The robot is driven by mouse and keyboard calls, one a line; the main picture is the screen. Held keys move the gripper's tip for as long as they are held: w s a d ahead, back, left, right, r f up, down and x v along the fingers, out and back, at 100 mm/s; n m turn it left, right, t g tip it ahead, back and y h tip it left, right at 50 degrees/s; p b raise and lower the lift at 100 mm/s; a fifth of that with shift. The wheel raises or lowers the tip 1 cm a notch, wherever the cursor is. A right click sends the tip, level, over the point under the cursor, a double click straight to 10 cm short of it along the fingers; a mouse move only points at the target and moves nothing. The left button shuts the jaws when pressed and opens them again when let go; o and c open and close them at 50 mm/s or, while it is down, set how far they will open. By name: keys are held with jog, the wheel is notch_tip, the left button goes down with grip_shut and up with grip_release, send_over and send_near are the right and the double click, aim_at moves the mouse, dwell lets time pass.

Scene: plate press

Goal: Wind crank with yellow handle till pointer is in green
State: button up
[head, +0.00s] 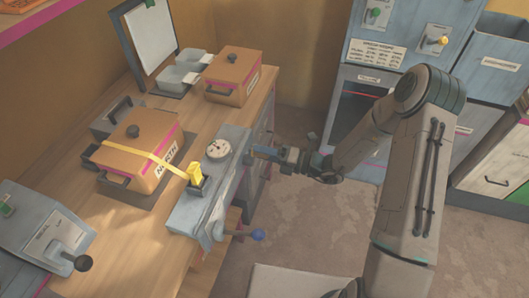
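A blue-grey press unit (180,214) sits along the table's front edge. On it is a round white dial (218,149); its pointer and any green zone are too small to read. An upright yellow piece (195,175) stands on the unit, at the end of a yellow strap (140,155). I cannot tell if this is the crank's handle. A crank arm with a blue knob (258,235) sticks out from the unit's front. My gripper (254,153) is just right of the dial, pointing left, by the unit's edge. Its fingers are too small to tell open or shut.
A strapped orange box (135,160) stands on the table left of the unit, with another orange box (231,72) behind. A grey box with a black-knobbed lever (83,263) is at front left. Cabinets (405,65) stand at the back right. Floor (310,215) before the table is clear.

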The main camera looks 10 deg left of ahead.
jog(key=shift+d, duration=0.1)
jog(key=s+d+b, duration=0.1)
jog(key=d, duration=1.2)
jog(key=shift+s+d+b, duration=0.3)
jog(key=shift+s+b, duration=0.05)
jog(key=s+d+r+n+g+h, duration=0.1)
jog(key=s+r+n+g+h, duration=0.7)
jog(key=n, duration=1)
jog(key=s+d+r+n+t+h, duration=0.8)
jog(key=s+d+r+n+h, duration=0.1)
jog(key=n, duration=0.6)
jog(key=shift+d+r+t+h, duration=0.2)
jog(key=shift+d+t+h, duration=0.2)
jog(key=shift+d, duration=0.05)
